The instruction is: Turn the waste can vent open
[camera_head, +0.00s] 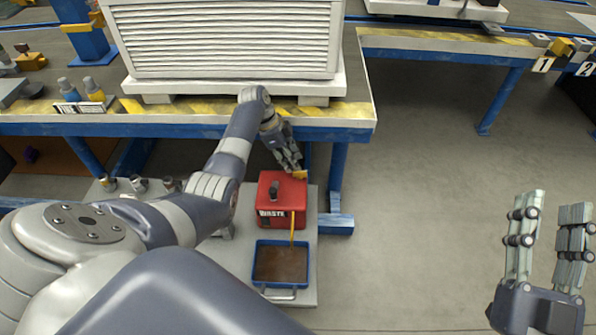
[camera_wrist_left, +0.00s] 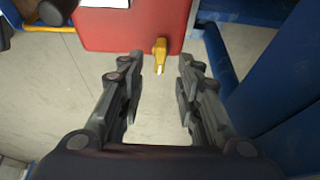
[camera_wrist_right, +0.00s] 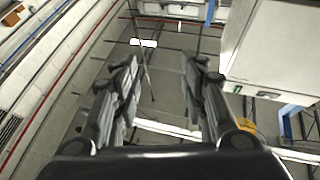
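The red waste can (camera_head: 282,200), marked WASTE, stands on a low grey platform below the workbench. A dark handle or cap (camera_head: 274,190) is on its top. A small yellow vent lever (camera_head: 300,174) sticks out at its far right corner; it also shows in the left wrist view (camera_wrist_left: 160,52) against the red can. My left gripper (camera_head: 294,164) is just behind the can by the lever. In the left wrist view its fingers (camera_wrist_left: 157,95) are apart, with the lever ahead between them, not touched. My right gripper (camera_head: 548,220) is raised at the right, open and empty.
A blue tray (camera_head: 281,264) with brown contents sits in front of the can. Several small fittings (camera_head: 139,184) stand left on the platform (camera_head: 232,256). The bench's blue leg (camera_head: 338,175) is close right of my left gripper. Open floor (camera_head: 430,190) lies right.

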